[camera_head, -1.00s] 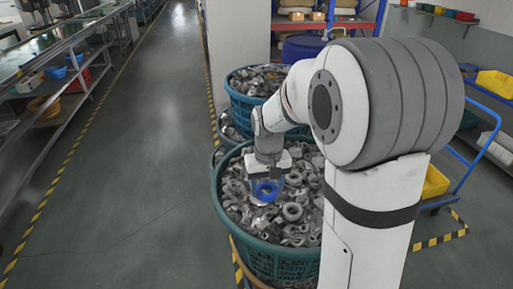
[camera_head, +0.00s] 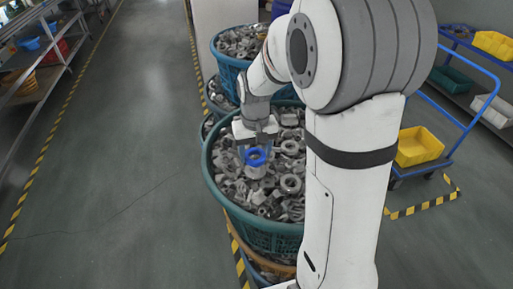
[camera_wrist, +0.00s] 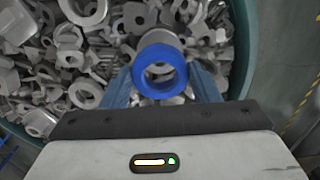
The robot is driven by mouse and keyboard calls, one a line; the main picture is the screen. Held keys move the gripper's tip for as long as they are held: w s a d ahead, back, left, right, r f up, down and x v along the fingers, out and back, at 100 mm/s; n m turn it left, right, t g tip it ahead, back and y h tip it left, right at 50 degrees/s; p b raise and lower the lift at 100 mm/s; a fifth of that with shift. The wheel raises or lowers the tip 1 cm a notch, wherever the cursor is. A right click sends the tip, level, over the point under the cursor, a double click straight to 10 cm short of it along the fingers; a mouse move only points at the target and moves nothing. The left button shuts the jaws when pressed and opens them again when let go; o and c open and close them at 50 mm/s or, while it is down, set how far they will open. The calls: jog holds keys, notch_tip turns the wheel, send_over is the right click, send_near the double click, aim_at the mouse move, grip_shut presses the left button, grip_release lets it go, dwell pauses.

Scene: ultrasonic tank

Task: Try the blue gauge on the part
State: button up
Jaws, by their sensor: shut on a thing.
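The blue gauge, a thick ring, is between the fingers of my gripper (camera_head: 255,150). In the wrist view the gauge (camera_wrist: 137,74) faces the camera, with my gripper (camera_wrist: 162,88) shut on it from both sides. Loose grey metal shows through its hole. A pale grey cylindrical piece (camera_wrist: 160,39), perhaps the part, shows just beyond the ring's far edge. In the head view a pale piece (camera_head: 256,172) stands just below the gauge (camera_head: 249,160). I cannot tell whether the ring touches it or is around it.
A teal basket (camera_head: 262,238) full of loose grey metal parts surrounds the gauge. Another full basket (camera_head: 225,66) stands behind. A blue cart with a yellow bin (camera_head: 418,147) is at right. The floor aisle (camera_head: 130,150) at left is clear.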

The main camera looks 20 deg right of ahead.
jog(key=shift+f+b, duration=0.3)
jog(key=shift+f, duration=0.55)
jog(key=shift+f+b, duration=1.05)
jog(key=shift+f, duration=0.2)
dwell(0.9)
jog(key=shift+r, duration=0.1)
dwell(1.0)
jog(key=shift+r+p, duration=1.75)
jog(key=shift+r, duration=0.7)
notch_tip(320, 180, up, 4)
jog(key=p, duration=0.2)
jog(key=shift+p, duration=0.35)
jog(key=shift+s+f, duration=0.1)
jog(key=shift+s, duration=0.05)
